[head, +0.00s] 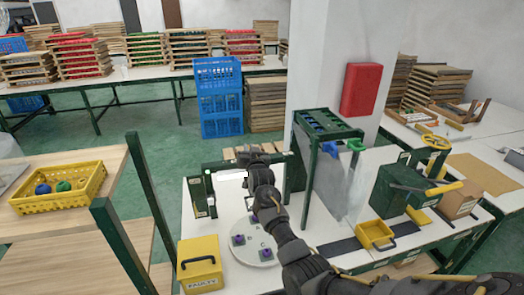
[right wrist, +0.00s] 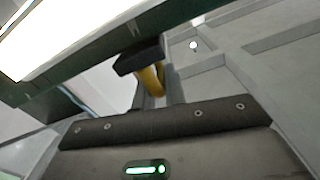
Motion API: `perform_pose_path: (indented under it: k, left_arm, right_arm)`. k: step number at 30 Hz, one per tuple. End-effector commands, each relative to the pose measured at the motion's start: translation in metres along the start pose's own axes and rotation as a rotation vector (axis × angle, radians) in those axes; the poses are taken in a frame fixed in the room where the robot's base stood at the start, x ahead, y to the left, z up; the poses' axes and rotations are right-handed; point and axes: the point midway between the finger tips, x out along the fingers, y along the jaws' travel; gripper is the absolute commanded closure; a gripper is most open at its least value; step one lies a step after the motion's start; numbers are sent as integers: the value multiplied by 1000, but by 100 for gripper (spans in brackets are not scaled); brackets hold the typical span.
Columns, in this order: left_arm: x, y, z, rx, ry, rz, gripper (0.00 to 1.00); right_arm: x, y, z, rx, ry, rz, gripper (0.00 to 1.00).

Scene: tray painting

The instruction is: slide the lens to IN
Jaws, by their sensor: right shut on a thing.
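My right arm reaches from the lower right to the green-framed lamp stand (head: 201,192) on the white table. My right gripper (head: 247,154) is at the right end of its glowing white bar. In the right wrist view the green frame and bright bar (right wrist: 60,35) cross the upper left. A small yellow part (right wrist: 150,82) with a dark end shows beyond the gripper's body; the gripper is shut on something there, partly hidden. I cannot make out the lens itself or any IN mark. My left gripper is not in view.
A round pale plate (head: 255,252) with purple pieces lies below my arm. A yellow FAULTY box (head: 201,266) stands at the table's front left. A green rack (head: 325,125) stands right of my gripper, close to it. A yellow bin (head: 375,236) is farther right.

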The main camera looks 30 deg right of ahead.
Motion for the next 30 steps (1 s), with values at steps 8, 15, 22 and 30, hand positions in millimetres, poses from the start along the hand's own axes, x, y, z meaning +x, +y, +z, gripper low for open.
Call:
perform_pose_path:
  k: [8,15,22,30]
  left_arm:
    - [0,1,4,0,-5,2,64]
    - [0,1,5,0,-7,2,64]
    - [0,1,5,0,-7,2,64]
    - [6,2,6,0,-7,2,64]
  right_arm:
    - [-1,-8,3,2,-5,-14,86]
    - [-1,-4,1,1,-2,-9,68]
    - [-2,0,0,1,0,-4,68]
    - [-25,0,2,2,2,-5,68]
